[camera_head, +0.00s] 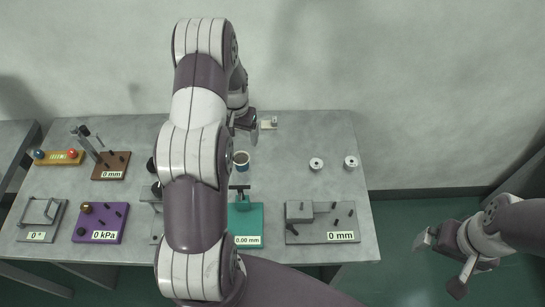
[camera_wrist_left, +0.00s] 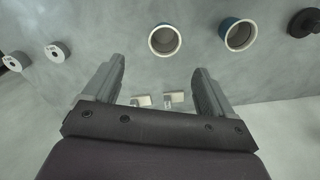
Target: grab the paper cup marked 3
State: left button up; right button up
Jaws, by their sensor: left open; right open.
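One paper cup (camera_head: 241,164) with a brownish inside and a blue band stands upright on the grey table, just right of my left arm in the head view. The left wrist view shows two open cups, a pale-rimmed one (camera_wrist_left: 164,40) and a blue one (camera_wrist_left: 238,34). No number is readable on either. My left gripper (camera_head: 251,122) is open and empty at the table's back edge. Its fingers (camera_wrist_left: 158,70) point toward the pale-rimmed cup, which lies beyond the tips, apart from them. My left arm probably hides the second cup in the head view. My right gripper (camera_head: 447,247) is open, off the table's right side.
Two white cylinders (camera_head: 316,164) (camera_head: 351,162) stand right of the cup. A teal device (camera_head: 246,222), grey device (camera_head: 320,224) and purple device (camera_head: 99,223) line the front. Small white blocks (camera_wrist_left: 141,100) lie near my left fingers. A black knob (camera_wrist_left: 305,22) stands beside the blue cup.

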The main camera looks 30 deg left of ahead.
pick_arm(q)
jog(key=p, duration=0.2)
send_near(241, 158)
jog(key=s+d+r, duration=0.1)
jog(key=s, duration=0.1)
notch_tip(241, 158, down, 7)
jog(key=shift+w+d+f+p, duration=0.1)
jog(key=shift+p, duration=1.15)
jog(key=shift+w+f, duration=0.1)
jog(key=shift+f, duration=0.25)
pick_arm(e)
jog(key=r, duration=0.3)
jog(key=a+r, duration=0.1)
jog(key=r, duration=0.1)
jog(key=shift+s+r, duration=0.1)
jog(key=shift+s, duration=0.15)
pick_arm(q)
jog(key=c, duration=0.5)
jog(key=shift+r, duration=0.1)
jog(key=c, duration=0.5)
